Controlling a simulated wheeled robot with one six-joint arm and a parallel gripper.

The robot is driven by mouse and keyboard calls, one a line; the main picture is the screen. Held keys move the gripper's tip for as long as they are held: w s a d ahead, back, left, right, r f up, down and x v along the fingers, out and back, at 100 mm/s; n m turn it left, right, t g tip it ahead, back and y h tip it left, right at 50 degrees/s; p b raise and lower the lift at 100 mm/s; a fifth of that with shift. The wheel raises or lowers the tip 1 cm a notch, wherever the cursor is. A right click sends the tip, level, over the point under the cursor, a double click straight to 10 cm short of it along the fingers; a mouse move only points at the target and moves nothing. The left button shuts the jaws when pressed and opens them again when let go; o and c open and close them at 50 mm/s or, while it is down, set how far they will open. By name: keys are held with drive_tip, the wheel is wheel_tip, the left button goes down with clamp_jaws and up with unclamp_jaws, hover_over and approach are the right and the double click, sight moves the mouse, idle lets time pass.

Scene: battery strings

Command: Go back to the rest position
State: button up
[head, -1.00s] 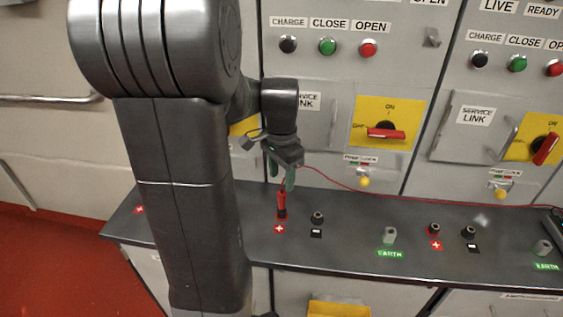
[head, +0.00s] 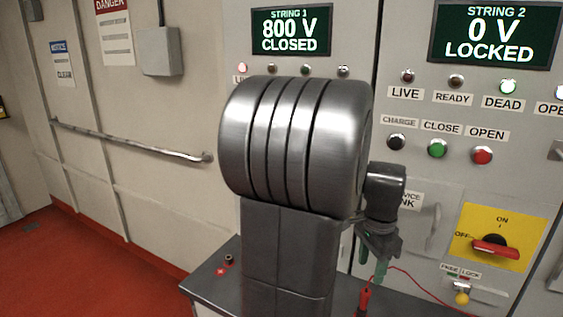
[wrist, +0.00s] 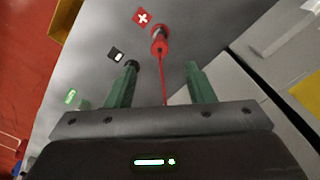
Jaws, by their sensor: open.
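My gripper (head: 372,266) has green fingers and hangs just above a red plug (head: 365,298) standing in the dark shelf. In the wrist view my gripper (wrist: 163,82) is open, with its two fingers apart and nothing gripped between them. The red plug (wrist: 160,40) shows beyond the fingertips, beside a white-cross label, and its thin red lead runs back between the fingers. My large grey arm hides much of the String 1 cabinet and part of the shelf.
The shelf (head: 207,277) runs below the cabinets. The String 1 display (head: 291,32) reads 800 V CLOSED; the String 2 display (head: 494,34) reads 0 V LOCKED. A red rotary handle (head: 496,249) sits on a yellow plate at right. A handrail (head: 130,140) lines the left wall; red floor is open there.

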sight(366, 291)
wheel_tip(366, 291, down, 12)
drive_tip(key=shift+r+p, duration=0.2)
drive_tip(key=shift+p, duration=0.15)
drive_tip(key=shift+f, duration=0.1)
idle(0.4)
drive_tip(key=shift+f+b, duration=0.15)
drive_tip(key=shift+b, duration=0.2)
wheel_tip(366, 291, up, 14)
wheel_tip(366, 291, down, 14)
drive_tip(key=shift+r, duration=0.2)
drive_tip(key=shift+r+p, duration=0.25)
drive_tip(key=shift+p, duration=0.3)
wheel_tip(366, 291, up, 8)
drive_tip(key=p, duration=0.6)
drive_tip(key=shift+r, duration=0.15)
